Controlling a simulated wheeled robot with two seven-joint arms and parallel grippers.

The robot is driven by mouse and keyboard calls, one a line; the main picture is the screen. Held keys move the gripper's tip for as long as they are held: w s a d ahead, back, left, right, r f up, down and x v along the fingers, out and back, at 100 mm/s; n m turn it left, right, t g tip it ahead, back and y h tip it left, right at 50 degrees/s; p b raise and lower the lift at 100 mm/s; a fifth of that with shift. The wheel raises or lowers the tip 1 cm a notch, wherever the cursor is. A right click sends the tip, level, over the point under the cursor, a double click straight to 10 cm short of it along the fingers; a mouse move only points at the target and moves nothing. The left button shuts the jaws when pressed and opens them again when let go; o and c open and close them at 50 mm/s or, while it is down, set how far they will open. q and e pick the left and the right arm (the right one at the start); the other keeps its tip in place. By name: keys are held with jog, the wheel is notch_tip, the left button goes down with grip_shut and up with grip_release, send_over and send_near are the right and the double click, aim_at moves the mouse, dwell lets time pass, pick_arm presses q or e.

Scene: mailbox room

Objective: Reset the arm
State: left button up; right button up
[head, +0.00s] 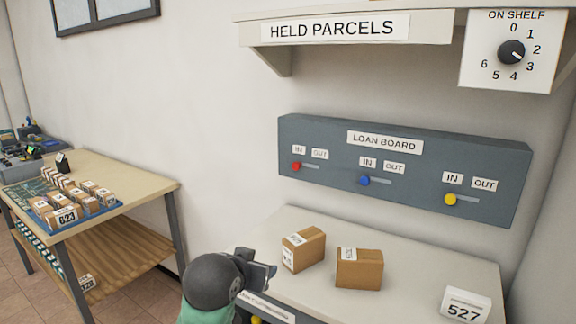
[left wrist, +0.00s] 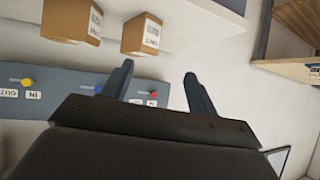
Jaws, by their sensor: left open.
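My left gripper (head: 264,273) shows at the bottom of the head view, over the near left edge of the counter under the loan board. In the left wrist view its two fingers (left wrist: 158,80) stand apart with nothing between them. Two small brown cartons, a left one (head: 304,250) and a right one (head: 359,269), stand on the counter to the right of the gripper, apart from it. My right gripper is in neither view.
A grey loan board (head: 420,206) with red, blue and yellow sliders is on the wall. Above is the held parcels shelf (head: 350,28) with a dial (head: 512,52). A 527 sign (head: 464,309) stands on the counter (head: 420,262). A wooden table (head: 140,184) with a blue parcel tray (head: 100,215) is left.

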pick_arm(q)
jog(key=s+a+f+n+g+y, duration=0.15)
jog(key=s+f, duration=0.25)
jog(key=f, duration=0.4)
jog(key=s+a+f+g, duration=0.2)
jog(key=s+a+f, duration=0.1)
jog(key=s+f, duration=0.3)
jog(key=s+a+f+g, duration=0.1)
jog(key=s+a+f, duration=0.2)
jog(key=f, duration=0.6)
jog(key=s+f+g, duration=0.2)
jog(key=s+f, duration=0.5)
jog(key=s, duration=0.3)
jog(key=s+a+f+g, duration=0.1)
jog(key=s+f+g, duration=0.2)
jog(key=s+f, duration=0.4)
jog(key=s, duration=0.3)
jog(key=shift+s+a+f+y, duration=0.2)
jog(key=shift+s+f+y, duration=0.1)
jog(key=shift+f+y, duration=0.1)
